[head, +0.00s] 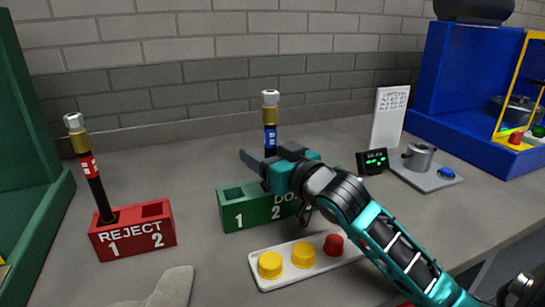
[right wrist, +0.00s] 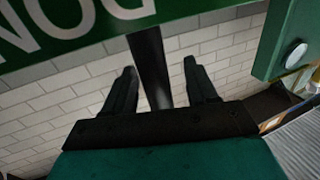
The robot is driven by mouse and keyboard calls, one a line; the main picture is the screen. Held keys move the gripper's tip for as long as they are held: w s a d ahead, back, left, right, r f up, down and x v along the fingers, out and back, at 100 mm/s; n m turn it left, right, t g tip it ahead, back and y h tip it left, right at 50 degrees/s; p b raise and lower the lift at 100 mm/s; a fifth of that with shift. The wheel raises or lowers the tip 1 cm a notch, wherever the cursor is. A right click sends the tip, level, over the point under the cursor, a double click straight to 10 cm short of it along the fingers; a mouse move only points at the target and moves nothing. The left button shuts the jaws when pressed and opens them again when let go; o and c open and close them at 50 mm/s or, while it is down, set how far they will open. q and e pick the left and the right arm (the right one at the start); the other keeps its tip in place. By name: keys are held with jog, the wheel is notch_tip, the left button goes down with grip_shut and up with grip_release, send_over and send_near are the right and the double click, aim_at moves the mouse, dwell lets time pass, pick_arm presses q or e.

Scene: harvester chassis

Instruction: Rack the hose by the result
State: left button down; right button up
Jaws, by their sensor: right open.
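A black hose (head: 270,137) with a blue band, brass collar and silver tip stands upright at the green DONE rack (head: 230,213). My right gripper hides its lower end, so its exact slot is unclear, though it is near slot 2. My right gripper (head: 264,158) is at this hose with its fingers open. In the right wrist view the black hose (right wrist: 150,65) passes between the two spread fingers (right wrist: 162,78), with gaps on both sides. A second hose (head: 94,180), with a red band, stands tilted in slot 1 of the red REJECT rack (head: 135,240). My left gripper is not in view.
A white panel (head: 327,257) with yellow and red buttons lies in front of the DONE rack. A small display (head: 372,161) with green text, unreadable here, stands by a test fixture (head: 421,157) with a blue button. A white card (head: 389,117) stands behind. REJECT slot 2 looks empty.

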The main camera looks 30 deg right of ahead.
jog(key=shift+s, duration=0.3)
pick_arm(q)
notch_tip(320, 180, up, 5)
jog(key=p, duration=0.4)
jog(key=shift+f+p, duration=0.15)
jog(key=shift+p, duration=0.25)
pick_arm(e)
jog(key=s+d, duration=0.1)
jog(key=s, duration=1.1)
jog(key=shift+s, duration=0.15)
